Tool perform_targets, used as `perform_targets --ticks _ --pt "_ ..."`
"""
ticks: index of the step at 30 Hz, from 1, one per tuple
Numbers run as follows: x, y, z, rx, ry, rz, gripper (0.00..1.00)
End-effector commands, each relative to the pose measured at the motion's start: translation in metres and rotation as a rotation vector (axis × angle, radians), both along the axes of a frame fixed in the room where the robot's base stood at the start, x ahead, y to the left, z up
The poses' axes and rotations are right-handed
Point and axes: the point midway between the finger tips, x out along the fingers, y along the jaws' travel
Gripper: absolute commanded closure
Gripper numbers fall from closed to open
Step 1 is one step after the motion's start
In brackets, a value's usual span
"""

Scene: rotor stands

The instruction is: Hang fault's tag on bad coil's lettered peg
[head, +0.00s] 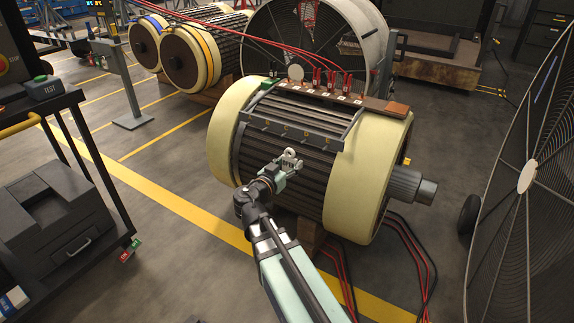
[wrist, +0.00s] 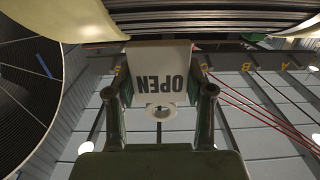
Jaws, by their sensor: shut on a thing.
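My gripper (head: 287,168) is in front of the ribbed side of the cream-ended rotor (head: 232,130). It is shut on a white tag (wrist: 160,72) reading OPEN, upside down in the wrist view, with a ring-shaped end (wrist: 161,111) between the fingers. In the head view the tag (head: 291,154) shows small and pale, below and apart from the peg rail (head: 290,140). The rail has several yellowish marks along it, too small to read. In the wrist view, yellow letters (wrist: 284,65) show beyond the tag; one looks like an A.
A brown terminal board (head: 340,97) with red clips and cables tops the rotor. A cart (head: 65,105) with a TEST box (head: 45,87) stands left; a red tag (head: 125,256) and green tag (head: 136,244) hang from it. A large fan (head: 525,175) stands right. Cables trail on the floor.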

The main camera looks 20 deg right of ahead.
Motion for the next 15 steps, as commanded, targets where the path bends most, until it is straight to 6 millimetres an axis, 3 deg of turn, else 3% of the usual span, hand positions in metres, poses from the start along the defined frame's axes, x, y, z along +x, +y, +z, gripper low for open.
perform_targets --ticks 15 --pt "0.015 -0.019 0.001 -0.001 0.001 0.000 0.67"
